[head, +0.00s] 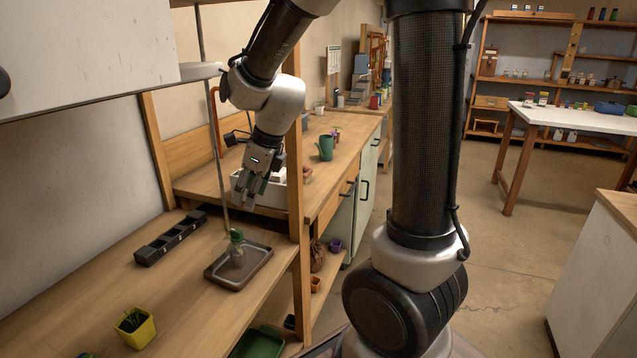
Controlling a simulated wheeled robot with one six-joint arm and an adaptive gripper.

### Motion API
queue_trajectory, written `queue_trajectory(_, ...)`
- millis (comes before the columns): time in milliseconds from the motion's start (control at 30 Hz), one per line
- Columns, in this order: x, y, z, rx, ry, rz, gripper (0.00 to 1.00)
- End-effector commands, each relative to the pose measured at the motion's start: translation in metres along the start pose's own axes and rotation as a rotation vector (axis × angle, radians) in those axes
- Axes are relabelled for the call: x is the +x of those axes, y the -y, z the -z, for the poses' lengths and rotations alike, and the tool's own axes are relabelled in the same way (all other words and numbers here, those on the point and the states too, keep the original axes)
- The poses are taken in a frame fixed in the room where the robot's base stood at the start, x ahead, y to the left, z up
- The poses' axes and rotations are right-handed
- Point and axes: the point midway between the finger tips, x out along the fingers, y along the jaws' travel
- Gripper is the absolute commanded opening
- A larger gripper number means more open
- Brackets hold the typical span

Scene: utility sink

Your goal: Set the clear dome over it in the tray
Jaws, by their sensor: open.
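A dark brown tray (257,269) lies on the wooden bench at the middle. A yellow pot (136,330) with a green seedling stands on the bench at the front left, well apart from the tray. My gripper (247,199) is open and empty, pointing down above the dome and apart from it in the picture.
A black rack with compartments (170,239) lies left of the tray. A wooden post (296,220) rises at the bench's right edge. A white basin (270,194) and a green watering can (325,148) are behind. A green tray (260,343) sits lower down. Bench between pot and tray is clear.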

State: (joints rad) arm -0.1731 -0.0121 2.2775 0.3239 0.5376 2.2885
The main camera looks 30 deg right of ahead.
Motion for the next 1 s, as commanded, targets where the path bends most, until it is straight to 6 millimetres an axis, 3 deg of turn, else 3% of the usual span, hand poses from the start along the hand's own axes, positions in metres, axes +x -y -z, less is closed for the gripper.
queue_trajectory(167,-0.061,-0.008,0.035,-0.573,-0.014,0.035,0.51)
queue_trajectory(300,-0.109,-0.022,0.079,-1.159,-0.070,0.053,0.51)
queue_trajectory(500,-0.156,-0.044,0.140,-1.899,-0.189,0.030,0.51)
queue_trajectory(600,-0.169,-0.053,0.162,-2.153,-0.240,-0.002,0.51)
queue_trajectory(800,-0.178,-0.061,0.181,-2.382,-0.287,-0.046,0.51)
queue_trajectory(1000,-0.178,-0.061,0.182,-2.395,-0.288,-0.050,0.51)
